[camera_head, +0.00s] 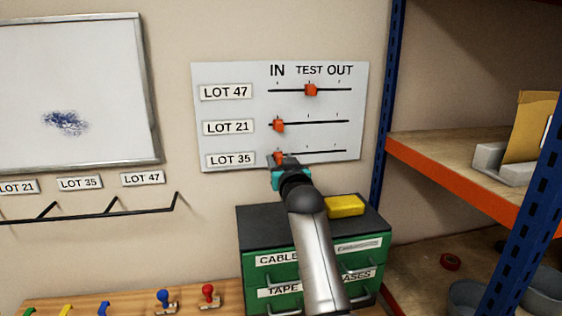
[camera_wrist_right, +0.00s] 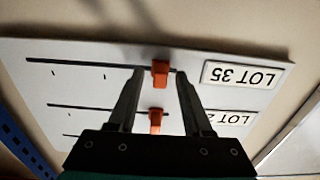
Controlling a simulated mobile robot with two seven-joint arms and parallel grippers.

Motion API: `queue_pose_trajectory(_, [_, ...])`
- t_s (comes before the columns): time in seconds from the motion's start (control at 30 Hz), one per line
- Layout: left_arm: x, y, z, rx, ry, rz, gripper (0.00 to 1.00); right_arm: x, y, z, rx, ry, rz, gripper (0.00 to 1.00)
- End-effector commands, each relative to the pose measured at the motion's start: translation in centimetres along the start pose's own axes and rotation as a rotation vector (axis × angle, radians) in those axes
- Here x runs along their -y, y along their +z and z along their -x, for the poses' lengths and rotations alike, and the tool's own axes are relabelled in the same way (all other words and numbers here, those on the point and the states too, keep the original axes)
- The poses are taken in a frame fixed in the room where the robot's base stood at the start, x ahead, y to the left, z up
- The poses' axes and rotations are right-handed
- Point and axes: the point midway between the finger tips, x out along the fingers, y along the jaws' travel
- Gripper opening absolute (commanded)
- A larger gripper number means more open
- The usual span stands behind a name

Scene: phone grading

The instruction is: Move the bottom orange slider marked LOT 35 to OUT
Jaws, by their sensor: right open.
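The bottom orange slider (camera_head: 279,156) is on the LOT 35 track of the white wall board, at the IN end. My right gripper (camera_head: 283,163) is at the board and partly covers this slider in the head view. In the upside-down right wrist view, the LOT 35 slider (camera_wrist_right: 160,72) shows between the two open fingers of my right gripper (camera_wrist_right: 159,74). Small gaps show on both sides of it. The OUT heading (camera_head: 340,70) is at the right end of the tracks. My left gripper is not in view.
The LOT 21 slider (camera_head: 278,125) is at IN and the LOT 47 slider (camera_head: 311,90) is at TEST. The LOT 35 track is clear to the right. A green drawer cabinet (camera_head: 252,228) with a yellow block (camera_head: 346,206) stands below the board. Blue posts stand at right.

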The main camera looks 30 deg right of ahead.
Motion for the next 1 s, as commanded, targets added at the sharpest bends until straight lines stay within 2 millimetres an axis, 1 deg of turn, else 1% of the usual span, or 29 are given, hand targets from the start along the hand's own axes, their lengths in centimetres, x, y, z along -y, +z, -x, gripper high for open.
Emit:
queue_pose_trajectory(0.17, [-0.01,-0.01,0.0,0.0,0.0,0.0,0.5,-0.02,0.0,0.0,0.0,0.0,0.0,0.5])
queue_pose_trajectory(0.27, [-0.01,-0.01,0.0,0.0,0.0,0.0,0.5,-0.02,0.0,0.01,0.0,0.0,0.0,0.4])
queue_pose_trajectory(0.6, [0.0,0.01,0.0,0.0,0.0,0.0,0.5,-0.01,0.02,0.02,0.001,0.0,0.0,0.02])
queue_pose_trajectory(0.63, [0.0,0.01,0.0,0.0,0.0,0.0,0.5,-0.01,0.02,0.02,0.001,0.0,0.0,0.0])
queue_pose_trajectory(1.0, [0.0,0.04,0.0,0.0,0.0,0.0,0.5,0.0,0.04,0.02,0.001,0.0,0.0,0.0])
